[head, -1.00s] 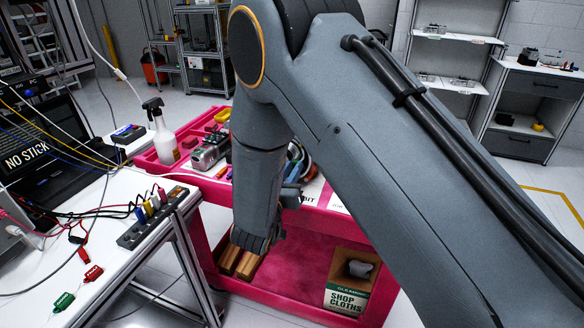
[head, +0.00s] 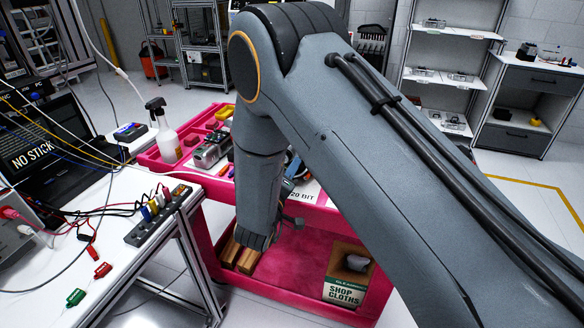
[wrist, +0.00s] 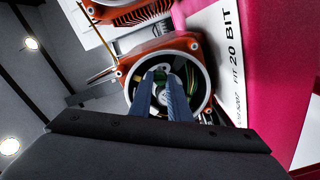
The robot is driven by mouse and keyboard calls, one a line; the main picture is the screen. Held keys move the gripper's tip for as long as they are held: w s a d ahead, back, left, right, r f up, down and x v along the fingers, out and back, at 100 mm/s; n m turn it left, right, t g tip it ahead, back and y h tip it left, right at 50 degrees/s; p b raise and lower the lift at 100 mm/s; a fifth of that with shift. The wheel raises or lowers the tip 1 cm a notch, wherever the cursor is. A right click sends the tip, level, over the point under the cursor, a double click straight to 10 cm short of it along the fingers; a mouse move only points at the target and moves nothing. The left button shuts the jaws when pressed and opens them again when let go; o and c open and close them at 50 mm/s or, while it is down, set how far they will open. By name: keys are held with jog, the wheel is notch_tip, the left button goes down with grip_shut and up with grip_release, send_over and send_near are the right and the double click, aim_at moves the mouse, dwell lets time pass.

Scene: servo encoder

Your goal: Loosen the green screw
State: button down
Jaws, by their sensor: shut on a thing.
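An orange-red servo housing (wrist: 205,52) with a round opening lies under my gripper in the wrist view. Inside the opening there is green and pale metal (wrist: 183,66). My gripper's (wrist: 164,82) two blue-grey fingers reach into this opening, and their tips are close together, shut on what appears to be the green screw. The fingers hide most of the screw, so its head and thread cannot be made out.
A second orange-red housing (wrist: 128,10) sits beside the first, near a white label strip reading "20 BIT" (wrist: 230,30). A white bench (head: 110,225) with cables stands left.

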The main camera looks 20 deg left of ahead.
jog(key=shift+r+n, duration=0.1)
jog(key=shift+n, duration=0.5)
jog(key=c, duration=1.6)
grip_release()
jog(key=shift+c, duration=0.2)
jog(key=s+b, duration=0.2)
jog(key=s, duration=0.5)
jog(key=shift+s+a, duration=0.35)
jog(key=shift+s, duration=0.05)
